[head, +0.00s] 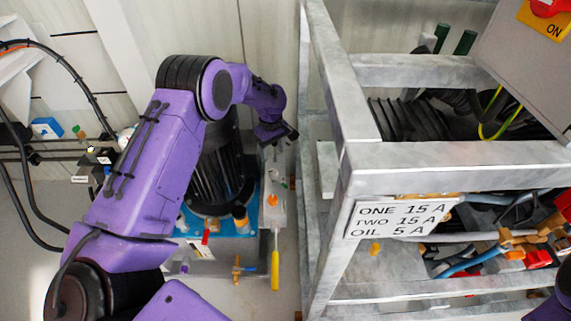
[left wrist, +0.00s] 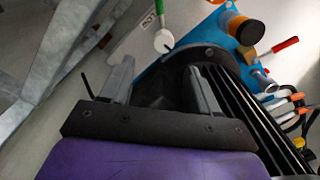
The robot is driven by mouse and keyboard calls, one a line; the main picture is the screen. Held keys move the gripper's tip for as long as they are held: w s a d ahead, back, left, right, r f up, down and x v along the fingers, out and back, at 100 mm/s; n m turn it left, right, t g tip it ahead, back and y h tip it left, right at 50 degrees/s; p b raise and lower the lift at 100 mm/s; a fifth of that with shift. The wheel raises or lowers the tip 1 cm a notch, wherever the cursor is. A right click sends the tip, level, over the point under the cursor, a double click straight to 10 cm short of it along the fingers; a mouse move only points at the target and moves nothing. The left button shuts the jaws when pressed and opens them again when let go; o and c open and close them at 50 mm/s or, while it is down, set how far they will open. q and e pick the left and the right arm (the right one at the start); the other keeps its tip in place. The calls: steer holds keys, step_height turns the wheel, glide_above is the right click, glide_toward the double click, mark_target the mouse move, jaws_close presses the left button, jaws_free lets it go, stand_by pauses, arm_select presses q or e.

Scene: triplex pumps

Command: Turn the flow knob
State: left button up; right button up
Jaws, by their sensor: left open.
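My left gripper (head: 280,137) is open and empty, beside the black ribbed motor (head: 222,165) in the head view. Its two grey fingers (left wrist: 158,75) are spread in the left wrist view, with the motor's dark housing at and beyond them. Beyond the fingertips are a round white-green knob (left wrist: 163,40) on a pale plate and an orange-and-black cylinder (left wrist: 243,28). Neither appears to be touched. In the head view an orange knob (head: 272,200) sits on the pump's pale plate. I cannot tell which part is the flow knob. My right gripper is out of view.
A grey metal frame (head: 400,155) with a current label (head: 398,219) stands at the right. A red-handled lever (left wrist: 284,45) lies right of the cylinder. A yellow handle (head: 275,260) hangs below the plate. Black hoses and pipes (head: 50,150) run along the left.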

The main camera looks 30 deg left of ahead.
mark_target(273, 171)
arm_select(q)
steer(key=shift+a+f, duration=0.25)
steer(key=shift+f, duration=0.85)
steer(key=f, duration=0.1)
steer(key=s+f, duration=0.1)
steer(key=f+b, duration=0.1)
steer(key=shift+s+d+f, duration=0.4)
steer(key=f, duration=0.2)
steer(key=w+f, duration=0.1)
steer(key=shift+w+f, duration=0.15)
steer(key=shift+f, duration=0.25)
steer(key=shift+s+r, duration=0.2)
steer(key=shift+r, duration=0.1)
steer(key=shift+f, duration=0.1)
steer(key=c, duration=1)
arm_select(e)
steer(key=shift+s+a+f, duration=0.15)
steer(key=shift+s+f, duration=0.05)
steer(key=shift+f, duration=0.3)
